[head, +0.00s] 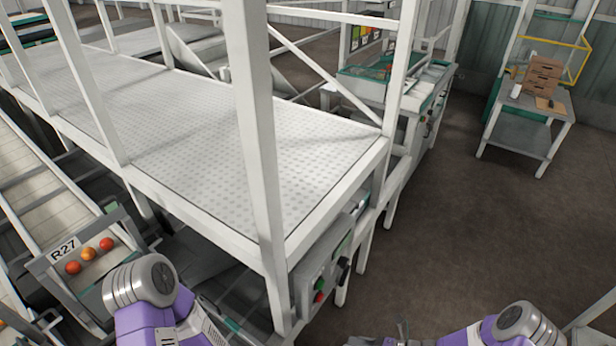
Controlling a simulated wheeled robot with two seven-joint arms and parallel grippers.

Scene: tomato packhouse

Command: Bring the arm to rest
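My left arm (150,300) shows at the lower left as a purple link with a ribbed grey joint. It is in front of the R27 tray, and its gripper is out of view. My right arm (515,325) shows at the bottom right, with a purple link reaching left along the bottom edge. A small dark part at the bottom edge by that link is cut off, and I cannot tell whether it belongs to the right gripper. No held object is visible.
A white-framed platform (300,180) with posts and a control box (322,275) stands close ahead. The tray marked R27 (63,250) holds three tomatoes beside a conveyor (35,165). A side table (520,140) with brown boxes (543,75) stands back right. The floor (480,230) is clear between.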

